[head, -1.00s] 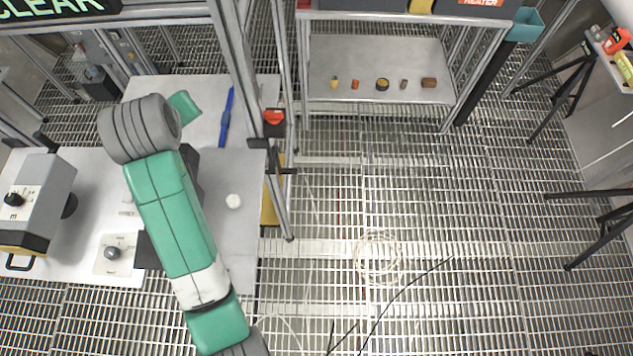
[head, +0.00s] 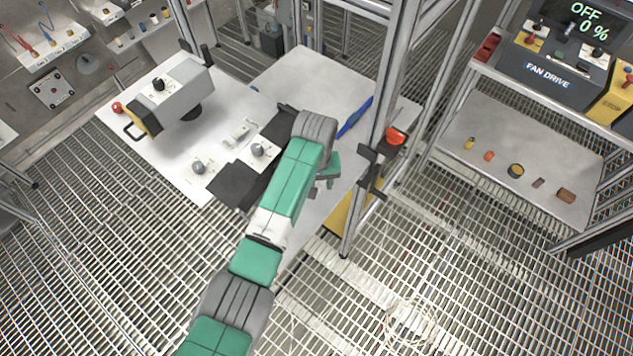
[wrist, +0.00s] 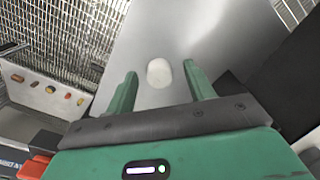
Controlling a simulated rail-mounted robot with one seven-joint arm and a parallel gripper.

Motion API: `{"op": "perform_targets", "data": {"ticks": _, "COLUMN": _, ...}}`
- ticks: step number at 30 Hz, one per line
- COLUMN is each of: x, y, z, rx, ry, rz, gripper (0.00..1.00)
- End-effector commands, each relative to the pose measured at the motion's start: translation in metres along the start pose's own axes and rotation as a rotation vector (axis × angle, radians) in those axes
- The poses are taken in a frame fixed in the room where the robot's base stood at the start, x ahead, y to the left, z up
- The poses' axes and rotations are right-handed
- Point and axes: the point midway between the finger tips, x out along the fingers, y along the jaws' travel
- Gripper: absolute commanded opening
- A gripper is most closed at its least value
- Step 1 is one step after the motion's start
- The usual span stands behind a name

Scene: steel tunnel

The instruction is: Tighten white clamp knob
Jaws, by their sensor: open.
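The white clamp knob (wrist: 159,72) shows in the wrist view as a short round white piece on a grey metal surface (wrist: 155,28). My gripper (wrist: 160,76) is open, its two green fingers pointing at the surface. The knob appears between the fingertips, with a visible gap on each side. I cannot tell how far the fingertips are above the surface. In the head view I cannot make out the knob, and my arm covers part of the table. Part of my gripper (head: 326,174) shows there beside the end of my arm.
On the table, a blue tool (head: 355,118) lies beyond my arm, and a grey box with a dial (head: 172,98) stands at the left. A frame post (head: 382,130) with a red knob (head: 395,137) rises close right. A shelf (head: 490,145) holds several small objects.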

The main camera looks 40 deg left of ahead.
Motion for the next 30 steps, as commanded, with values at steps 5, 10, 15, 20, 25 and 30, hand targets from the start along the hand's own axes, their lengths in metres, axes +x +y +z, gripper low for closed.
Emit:
{"op": "perform_targets", "data": {"ticks": 5, "x": 0.0018, "y": 0.0001, "z": -0.0001, "rx": 0.000, "ry": 0.001, "rz": 0.000, "gripper": 0.53}}
{"op": "perform_targets", "data": {"ticks": 10, "x": 0.0016, "y": 0.0002, "z": 0.0000, "rx": 0.000, "ry": 0.001, "rz": 0.000, "gripper": 0.36}}
{"op": "perform_targets", "data": {"ticks": 15, "x": 0.0014, "y": 0.0002, "z": -0.0001, "rx": 0.001, "ry": 0.001, "rz": 0.001, "gripper": 0.09}}
{"op": "perform_targets", "data": {"ticks": 20, "x": 0.0011, "y": 0.0002, "z": -0.0001, "rx": 0.008, "ry": 0.001, "rz": 0.001, "gripper": 0.09}}
{"op": "perform_targets", "data": {"ticks": 25, "x": 0.0002, "y": 0.0006, "z": 0.0000, "rx": 0.058, "ry": 0.000, "rz": 0.001, "gripper": 0.09}}
{"op": "perform_targets", "data": {"ticks": 30, "x": -0.0008, "y": 0.0006, "z": -0.0001, "rx": 0.171, "ry": 0.001, "rz": 0.000, "gripper": 0.09}}
